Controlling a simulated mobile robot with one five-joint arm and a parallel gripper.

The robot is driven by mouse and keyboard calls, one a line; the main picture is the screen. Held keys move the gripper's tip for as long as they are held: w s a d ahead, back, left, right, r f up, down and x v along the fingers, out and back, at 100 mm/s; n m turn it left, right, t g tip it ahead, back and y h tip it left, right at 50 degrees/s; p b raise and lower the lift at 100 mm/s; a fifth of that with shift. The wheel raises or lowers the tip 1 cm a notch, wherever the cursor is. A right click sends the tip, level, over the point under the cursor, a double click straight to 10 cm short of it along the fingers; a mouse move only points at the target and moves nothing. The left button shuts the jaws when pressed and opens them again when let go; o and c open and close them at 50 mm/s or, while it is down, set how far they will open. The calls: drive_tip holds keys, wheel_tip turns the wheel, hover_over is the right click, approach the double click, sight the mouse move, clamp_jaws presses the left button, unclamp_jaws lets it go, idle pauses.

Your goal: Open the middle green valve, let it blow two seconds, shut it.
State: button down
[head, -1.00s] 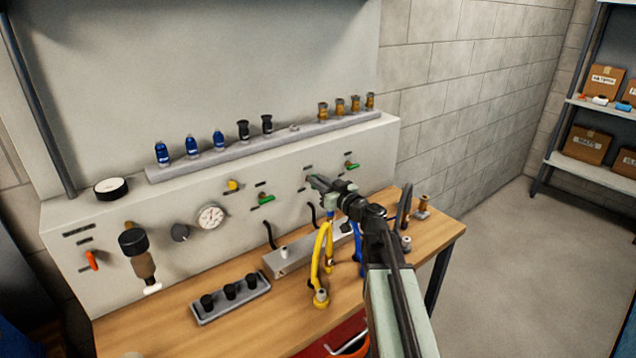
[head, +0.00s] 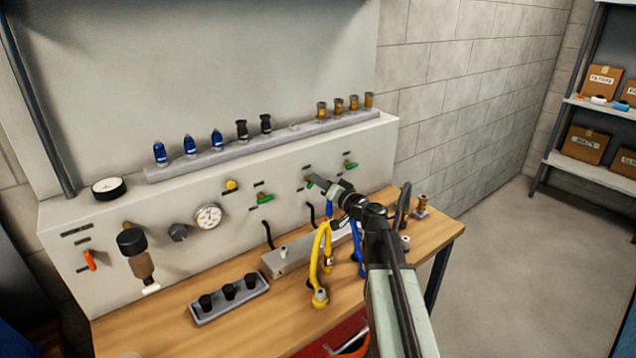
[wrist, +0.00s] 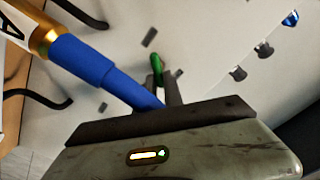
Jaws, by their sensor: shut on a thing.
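The middle green valve (head: 309,184) is on the sloping pale panel, mostly hidden behind my gripper (head: 318,183) in the head view. In the wrist view its green handle (wrist: 156,63) shows at the tips of my gripper's dark fingers (wrist: 160,80), and the fingers are shut on it. I cannot tell from the handle whether the valve is open. Another green valve (head: 264,198) sits to the left and a third green valve (head: 350,165) to the right, both with handles lying roughly sideways.
A blue hose with a brass end (wrist: 85,65) crosses close in the wrist view. A tray of black caps (head: 229,299) lies left. A rail of couplings (head: 290,138) tops the panel.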

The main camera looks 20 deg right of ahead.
drive_tip(key=m, duration=0.5)
drive_tip(key=shift+d+f+m, duration=0.15)
drive_tip(key=shift+f+m, duration=0.15)
idle(0.4)
drive_tip(key=c, duration=1.5)
unclamp_jaws()
drive_tip(key=shift+o, duration=0.2)
drive_tip(key=v, duration=0.7)
drive_tip(key=shift+s, duration=0.35)
drive_tip(key=shift+d, duration=0.1)
